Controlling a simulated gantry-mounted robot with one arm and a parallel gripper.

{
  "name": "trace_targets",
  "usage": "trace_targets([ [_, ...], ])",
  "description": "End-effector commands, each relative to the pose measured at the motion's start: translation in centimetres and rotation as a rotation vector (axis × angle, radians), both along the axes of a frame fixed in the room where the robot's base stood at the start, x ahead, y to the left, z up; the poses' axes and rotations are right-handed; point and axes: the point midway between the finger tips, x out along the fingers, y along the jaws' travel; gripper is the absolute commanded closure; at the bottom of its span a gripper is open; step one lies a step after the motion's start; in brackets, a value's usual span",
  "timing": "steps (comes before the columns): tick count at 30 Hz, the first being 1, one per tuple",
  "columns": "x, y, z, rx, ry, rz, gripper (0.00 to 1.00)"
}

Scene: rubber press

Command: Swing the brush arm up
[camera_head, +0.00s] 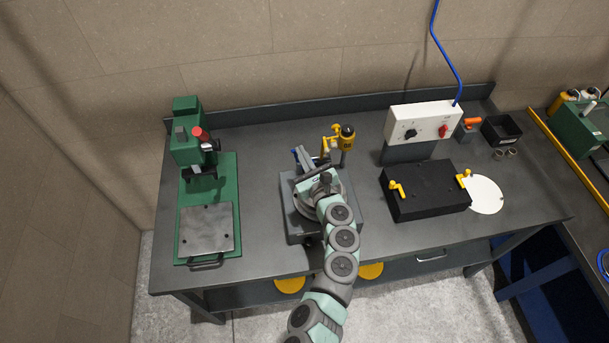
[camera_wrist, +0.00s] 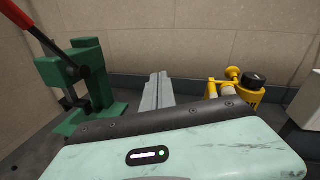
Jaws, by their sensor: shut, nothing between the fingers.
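A yellow fixture (camera_head: 346,141) with a dark cap stands at the back of the grey base in the middle of the bench. A yellow arm (camera_head: 326,146) reaches out to its left, and I take it for the brush arm. In the wrist view the yellow fixture (camera_wrist: 245,92) is on the right, with a round yellow knob and a pale cylinder. My gripper (camera_head: 301,156) is over the base, left of the yellow arm and apart from it. Its grey fingers (camera_wrist: 156,88) are together and empty. My wrist hides much of the base.
A green press (camera_head: 187,150) with a red-tipped lever stands left. A black box (camera_head: 428,190) with yellow clamps, a white control box (camera_head: 424,121) and a white disc (camera_head: 485,195) are right. Bare bench lies between the press and the base.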

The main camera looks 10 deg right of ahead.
Motion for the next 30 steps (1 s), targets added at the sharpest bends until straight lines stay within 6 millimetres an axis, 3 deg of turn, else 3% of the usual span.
trace_targets([
  [9, 4.1, 0.2, 1.7, 0.001, 0.001, 0.001, 1.0],
  [30, 4.2, 0.2, 1.7, 0.002, 0.0, -0.001, 1.0],
])
